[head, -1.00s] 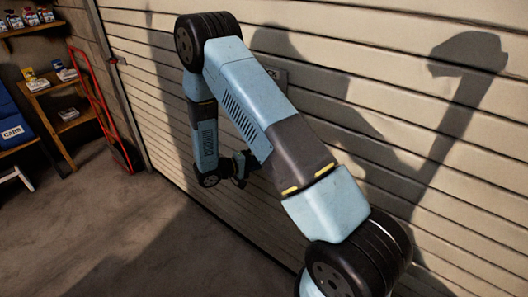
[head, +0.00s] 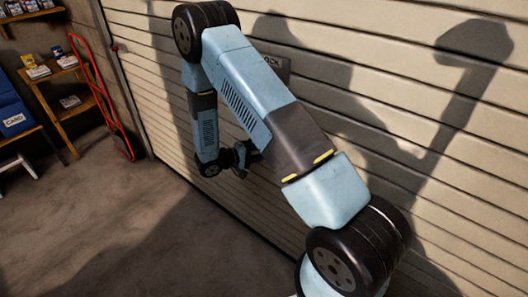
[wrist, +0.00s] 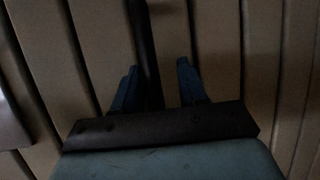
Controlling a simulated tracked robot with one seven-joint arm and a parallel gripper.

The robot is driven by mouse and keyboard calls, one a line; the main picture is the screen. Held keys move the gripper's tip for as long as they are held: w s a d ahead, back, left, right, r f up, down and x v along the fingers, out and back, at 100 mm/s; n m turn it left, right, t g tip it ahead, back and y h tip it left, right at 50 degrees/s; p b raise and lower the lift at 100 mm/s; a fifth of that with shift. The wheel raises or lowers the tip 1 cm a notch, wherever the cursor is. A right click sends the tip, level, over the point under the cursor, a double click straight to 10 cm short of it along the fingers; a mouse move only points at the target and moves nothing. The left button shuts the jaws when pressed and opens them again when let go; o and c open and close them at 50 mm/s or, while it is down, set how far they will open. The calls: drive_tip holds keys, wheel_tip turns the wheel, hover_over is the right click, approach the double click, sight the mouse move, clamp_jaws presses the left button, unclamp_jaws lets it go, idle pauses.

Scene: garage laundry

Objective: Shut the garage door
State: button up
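The garage door (head: 330,130) is a cream wall of horizontal slats that fills the right of the head view. Its lower edge runs at or close to the floor, and I cannot tell if there is a gap. My gripper (head: 243,158) is low in front of the door, small and partly hidden by my arm. In the wrist view the door's slats (wrist: 215,45) fill the background. The two bluish fingers of my gripper (wrist: 157,78) stand apart there. A dark bar (wrist: 144,40) shows between them; I cannot tell whether they touch it.
A grey plate with lettering (head: 276,66) is on the door, partly behind my arm. A red hand truck (head: 104,95) stands at the door's left side. Wooden shelves (head: 62,118) and a blue container (head: 14,115) are at the far left. The floor (head: 110,225) at lower left is clear.

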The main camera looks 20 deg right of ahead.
drive_tip(key=v, duration=1.3)
drive_tip(key=shift+a, duration=0.45)
drive_tip(key=shift+s, duration=0.1)
